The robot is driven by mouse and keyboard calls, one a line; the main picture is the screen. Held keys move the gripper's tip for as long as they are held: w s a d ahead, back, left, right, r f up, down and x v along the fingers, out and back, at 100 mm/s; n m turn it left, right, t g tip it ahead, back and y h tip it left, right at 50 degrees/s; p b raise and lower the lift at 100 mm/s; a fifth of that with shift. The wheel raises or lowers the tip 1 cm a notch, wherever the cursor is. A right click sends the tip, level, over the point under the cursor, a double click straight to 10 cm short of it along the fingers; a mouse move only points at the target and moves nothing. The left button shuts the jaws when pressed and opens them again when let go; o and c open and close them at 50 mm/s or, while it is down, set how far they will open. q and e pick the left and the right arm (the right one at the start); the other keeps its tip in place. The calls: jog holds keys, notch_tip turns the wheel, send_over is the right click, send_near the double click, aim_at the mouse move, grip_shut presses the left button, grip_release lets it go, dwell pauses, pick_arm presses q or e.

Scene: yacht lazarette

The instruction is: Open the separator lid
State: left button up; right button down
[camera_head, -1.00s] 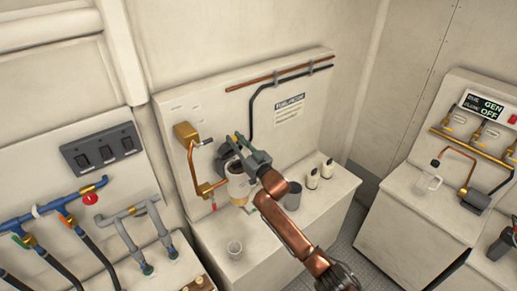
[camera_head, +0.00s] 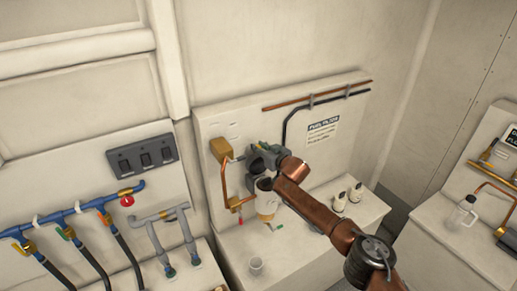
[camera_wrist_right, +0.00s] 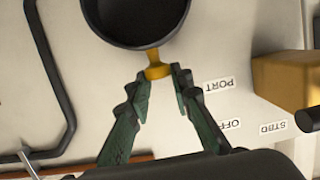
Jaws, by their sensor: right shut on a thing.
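The fuel separator (camera_head: 267,205), a pale cylinder with an amber lower part, stands against the white panel, below my right gripper (camera_head: 262,158) in the head view. A dark opening shows at its top. The dark round lid (camera_wrist_right: 135,22) faces the wrist camera, with a brass tab (camera_wrist_right: 157,70) on its rim. It appears raised and upright, near the panel. My right gripper is shut on the brass tab, its fingers on either side. In the head view the gripper and arm hide much of the lid. My left gripper is not in view.
A copper pipe with a yellow valve box (camera_head: 220,149) is close left of the separator. A clear cup (camera_head: 257,265) stands in front. Blue piping (camera_head: 75,211) is at left.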

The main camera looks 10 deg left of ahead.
jog(key=shift+w+a+r, duration=0.3)
jog(key=shift+w+r, duration=0.05)
jog(key=shift+r, duration=0.05)
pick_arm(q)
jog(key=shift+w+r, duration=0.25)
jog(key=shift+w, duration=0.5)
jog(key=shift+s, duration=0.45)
pick_arm(e)
jog(key=c, duration=2.1)
grip_release()
jog(key=o, duration=0.3)
jog(key=shift+s+f, duration=0.1)
jog(key=shift+o, duration=0.4)
jog(key=shift+f, duration=0.15)
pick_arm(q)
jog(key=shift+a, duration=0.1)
pick_arm(e)
jog(key=shift+f, duration=0.1)
